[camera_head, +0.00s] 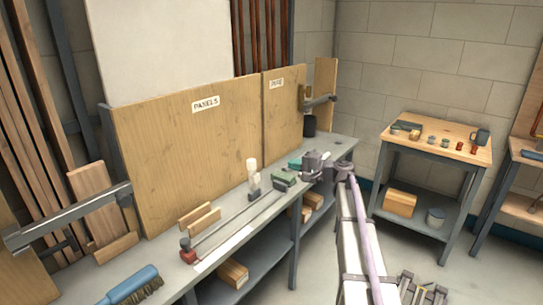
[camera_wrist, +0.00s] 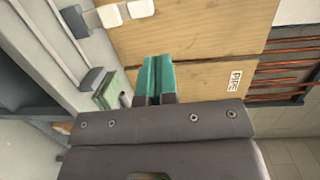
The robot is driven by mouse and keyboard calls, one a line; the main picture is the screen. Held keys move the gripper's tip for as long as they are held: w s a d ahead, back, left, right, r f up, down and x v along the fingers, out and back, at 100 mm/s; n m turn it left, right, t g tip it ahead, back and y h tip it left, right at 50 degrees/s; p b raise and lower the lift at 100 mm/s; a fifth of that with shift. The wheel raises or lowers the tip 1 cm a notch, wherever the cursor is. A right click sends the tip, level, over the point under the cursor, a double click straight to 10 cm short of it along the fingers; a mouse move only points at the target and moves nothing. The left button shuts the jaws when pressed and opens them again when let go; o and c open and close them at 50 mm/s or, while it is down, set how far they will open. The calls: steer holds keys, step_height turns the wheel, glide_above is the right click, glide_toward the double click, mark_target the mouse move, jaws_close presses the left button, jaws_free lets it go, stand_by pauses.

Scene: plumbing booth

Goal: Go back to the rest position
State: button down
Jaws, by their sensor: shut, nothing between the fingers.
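My gripper (camera_head: 295,163) reaches in over the far part of the long grey bench, pointing left toward the board labelled PIPE (camera_head: 283,110). Its teal fingers show in the wrist view (camera_wrist: 157,75), pressed together with nothing between them. In the wrist view the fingers point toward the wooden boards, and the PIPE label (camera_wrist: 235,80) is to their right. A green block-like item (camera_wrist: 108,90) lies to the left of the fingers, apart from them; it also shows in the head view (camera_head: 284,179). I cannot tell the gripper's exact height above the bench.
The PANELS board (camera_head: 190,150) stands along the bench's back. A long bar clamp (camera_head: 235,222), wooden strips (camera_head: 199,218), a white-topped item (camera_head: 252,178) and a blue brush (camera_head: 133,285) are on the bench. A small table (camera_head: 400,143) with fittings stands right.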

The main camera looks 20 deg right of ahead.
steer(key=s+a+f+n+g+h, duration=0.2)
steer(key=s+a+f+g+h, duration=0.15)
steer(key=s+f, duration=0.35)
steer(key=s+a+f+n+g+h, duration=0.25)
steer(key=s+a+f+g, duration=0.2)
steer(key=s, duration=0.45)
steer(key=s+a+f+n+g+h, duration=0.2)
steer(key=s+a+h, duration=0.1)
steer(key=s, duration=0.6)
steer(key=s+a+f+n+g+h, duration=0.2)
steer(key=s+a+h, duration=0.15)
steer(key=s, duration=0.65)
step_height(320, 180, up, 12)
steer(key=w+a+p, duration=0.1)
steer(key=a+p, duration=0.1)
steer(key=p, duration=1)
steer(key=shift+n, duration=0.35)
steer(key=shift+y, duration=0.25)
